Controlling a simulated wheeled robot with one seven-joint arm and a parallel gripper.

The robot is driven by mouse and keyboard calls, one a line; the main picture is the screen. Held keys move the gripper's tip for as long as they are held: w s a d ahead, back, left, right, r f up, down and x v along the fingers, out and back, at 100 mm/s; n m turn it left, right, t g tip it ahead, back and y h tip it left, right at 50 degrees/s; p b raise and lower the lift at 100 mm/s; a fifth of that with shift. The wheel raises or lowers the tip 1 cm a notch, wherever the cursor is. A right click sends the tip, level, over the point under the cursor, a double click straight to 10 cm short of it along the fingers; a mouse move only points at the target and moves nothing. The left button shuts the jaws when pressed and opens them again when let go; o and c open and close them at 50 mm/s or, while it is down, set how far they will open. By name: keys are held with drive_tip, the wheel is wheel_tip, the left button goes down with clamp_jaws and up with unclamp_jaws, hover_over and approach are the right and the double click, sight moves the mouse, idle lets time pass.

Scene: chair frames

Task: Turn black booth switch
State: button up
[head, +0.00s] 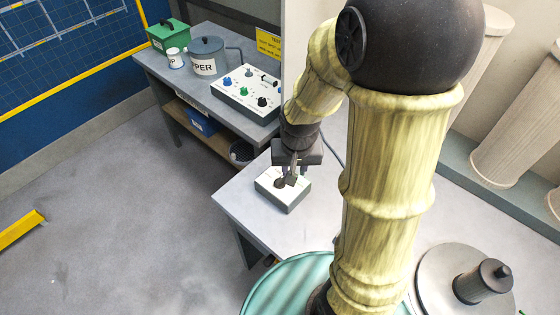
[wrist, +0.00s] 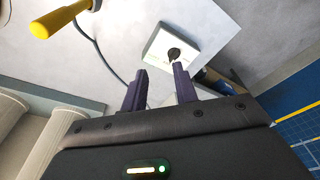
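A small white box (head: 290,200) with one black knob (head: 281,183) stands on the grey table under my gripper. In the wrist view the white box (wrist: 206,28) lies beyond the fingertips, and its black knob (wrist: 174,54) is close to the tip of the right-hand finger. I cannot tell whether they touch. My gripper (wrist: 158,76) is open, with nothing between its fingers. In the head view my gripper (head: 288,175) points down at the box and partly hides its top. A larger white panel (head: 236,101) on the farther bench bears blue, green and black knobs, including a black knob (head: 262,101).
The farther bench also holds a grey can (head: 206,58), a white cup (head: 175,59) and a green box (head: 168,36). A dark cable (wrist: 103,55) runs over the table. A yellow-ended bar (wrist: 45,26) shows in the wrist view. The table around the white box is mostly clear.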

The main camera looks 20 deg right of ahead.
drive_tip(key=w+f+m+p, duration=0.1)
drive_tip(key=w+f+m, duration=0.2)
drive_tip(key=w+f, duration=0.1)
drive_tip(key=w+f+m+g, duration=0.1)
drive_tip(key=w+f+m, duration=0.2)
drive_tip(key=w+f, duration=0.1)
drive_tip(key=w+f+m+g+p, duration=0.1)
drive_tip(key=w+f+m, duration=0.1)
drive_tip(key=w+f, duration=0.2)
drive_tip(key=shift+w+a+f+m+p, duration=0.1)
drive_tip(key=shift+w+f+m+p, duration=0.3)
drive_tip(key=shift+f, duration=0.25)
drive_tip(key=shift+s, duration=0.15)
drive_tip(key=shift+f, duration=0.1)
